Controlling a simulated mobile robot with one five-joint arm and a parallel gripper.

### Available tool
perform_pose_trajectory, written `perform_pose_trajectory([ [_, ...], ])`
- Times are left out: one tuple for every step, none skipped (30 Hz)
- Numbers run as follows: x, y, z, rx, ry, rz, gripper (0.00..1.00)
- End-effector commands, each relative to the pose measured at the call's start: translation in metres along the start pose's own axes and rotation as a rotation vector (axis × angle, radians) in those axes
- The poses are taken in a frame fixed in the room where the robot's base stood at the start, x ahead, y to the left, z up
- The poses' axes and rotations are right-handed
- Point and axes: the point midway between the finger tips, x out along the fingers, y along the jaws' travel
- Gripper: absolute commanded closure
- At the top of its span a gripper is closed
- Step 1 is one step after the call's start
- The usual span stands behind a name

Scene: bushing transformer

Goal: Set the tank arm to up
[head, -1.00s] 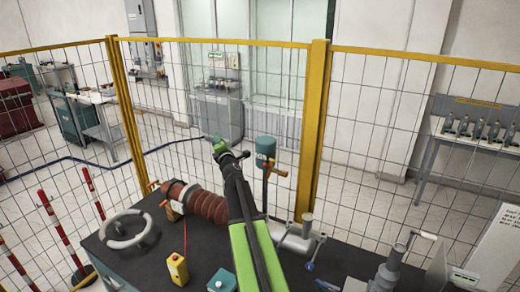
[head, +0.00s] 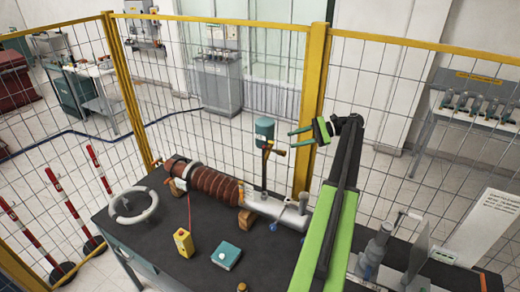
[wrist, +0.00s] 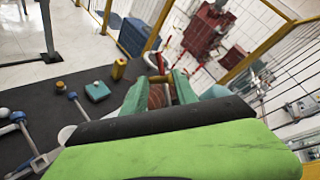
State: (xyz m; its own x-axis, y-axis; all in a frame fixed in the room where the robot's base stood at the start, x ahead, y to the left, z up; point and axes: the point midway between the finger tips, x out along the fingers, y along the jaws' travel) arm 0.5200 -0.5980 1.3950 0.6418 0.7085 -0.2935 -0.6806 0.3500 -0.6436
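A small teal tank (head: 264,128) stands upright on a thin dark post behind the workbench's bushing. A short arm with a yellow-orange end (head: 278,151) sticks out to the right from the post just below the tank, roughly level. I take this for the tank arm. My gripper (head: 291,141) has green fingers spread apart, pointing left, and looks empty. In the picture its tips are just right of the tank and above the arm's end; contact and depth cannot be told. The wrist view shows the spread fingers (wrist: 160,82) with brown ribs beyond them; the tank arm is not clear there.
A brown ribbed bushing (head: 213,187) with a grey tube lies across the dark bench (head: 200,260). A white handwheel (head: 134,206), a yellow box (head: 184,242) and a teal box (head: 226,256) are on the bench. A yellow-framed mesh fence (head: 313,110) stands close behind.

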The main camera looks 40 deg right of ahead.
Motion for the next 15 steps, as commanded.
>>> perform_pose_trajectory([
  [0.013,0.003,-0.001,0.000,-0.001,0.001,0.66],
  [0.020,0.004,-0.001,0.000,-0.001,0.001,0.66],
  [0.031,0.004,-0.001,-0.001,-0.002,0.001,0.66],
  [0.039,0.004,-0.001,-0.001,-0.002,0.002,0.66],
  [0.046,0.004,-0.001,-0.001,-0.002,0.001,0.66],
  [0.057,0.004,-0.001,-0.001,-0.001,0.001,0.66],
  [0.065,0.004,-0.001,-0.001,-0.002,0.001,0.66],
  [0.072,0.004,-0.001,-0.001,-0.002,0.001,0.66],
  [0.082,0.004,-0.001,0.000,-0.001,0.001,0.66],
  [0.090,0.004,-0.001,0.000,-0.002,0.001,0.66],
  [0.097,0.004,-0.001,0.000,-0.002,0.001,0.66],
  [0.107,0.004,-0.001,0.000,-0.001,0.001,0.66],
  [0.114,0.003,-0.001,0.000,-0.001,0.001,0.66],
  [0.121,0.003,-0.001,-0.001,-0.002,0.001,0.66],
  [0.129,0.003,-0.001,-0.001,-0.002,0.000,0.66],
])
